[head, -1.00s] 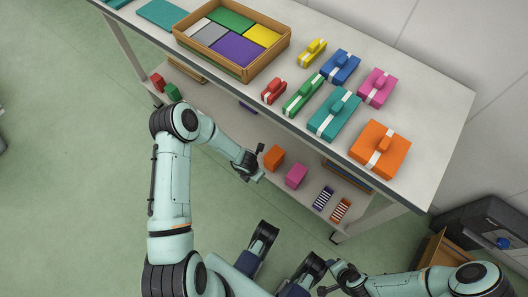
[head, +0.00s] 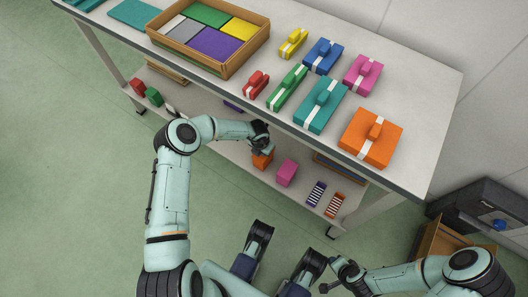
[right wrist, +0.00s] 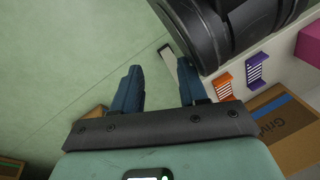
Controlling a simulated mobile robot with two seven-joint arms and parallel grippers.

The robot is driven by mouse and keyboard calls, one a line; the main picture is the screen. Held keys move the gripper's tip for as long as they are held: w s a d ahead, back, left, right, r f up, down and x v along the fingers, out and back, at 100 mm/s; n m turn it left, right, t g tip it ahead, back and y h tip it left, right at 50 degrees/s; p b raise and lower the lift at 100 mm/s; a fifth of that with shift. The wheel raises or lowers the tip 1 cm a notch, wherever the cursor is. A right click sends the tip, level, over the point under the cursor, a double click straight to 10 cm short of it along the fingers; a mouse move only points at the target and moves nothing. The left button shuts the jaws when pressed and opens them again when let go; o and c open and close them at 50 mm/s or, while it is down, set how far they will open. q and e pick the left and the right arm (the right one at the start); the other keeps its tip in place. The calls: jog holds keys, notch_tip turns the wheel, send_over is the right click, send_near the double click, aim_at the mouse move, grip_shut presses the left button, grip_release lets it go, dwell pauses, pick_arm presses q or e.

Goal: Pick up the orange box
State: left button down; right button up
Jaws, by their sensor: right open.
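A small orange box (head: 262,161) stands on the lower shelf (head: 232,150) under the table. My left gripper (head: 262,148) is right at it and hides its upper part in the head view; I cannot tell whether the fingers touch it or how far they are open. A larger, flat orange box with a white band and a raised handle block (head: 370,138) lies on the tabletop at the right end. My right gripper (head: 338,276) is low at the right, away from both; in the right wrist view (right wrist: 160,90) its fingers are apart with nothing between them.
A pink box (head: 287,172) and two striped items (head: 326,200) stand right of the small orange box. The tabletop edge (head: 250,111) overhangs the shelf. A cardboard box (head: 438,240) is on the floor at the right. The floor at the left is clear.

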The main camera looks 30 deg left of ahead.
pick_arm(q)
jog(key=shift+s+f, duration=0.1)
jog(key=shift+f, duration=0.25)
pick_arm(e)
jog(key=shift+s+f, duration=0.2)
jog(key=shift+s, duration=0.15)
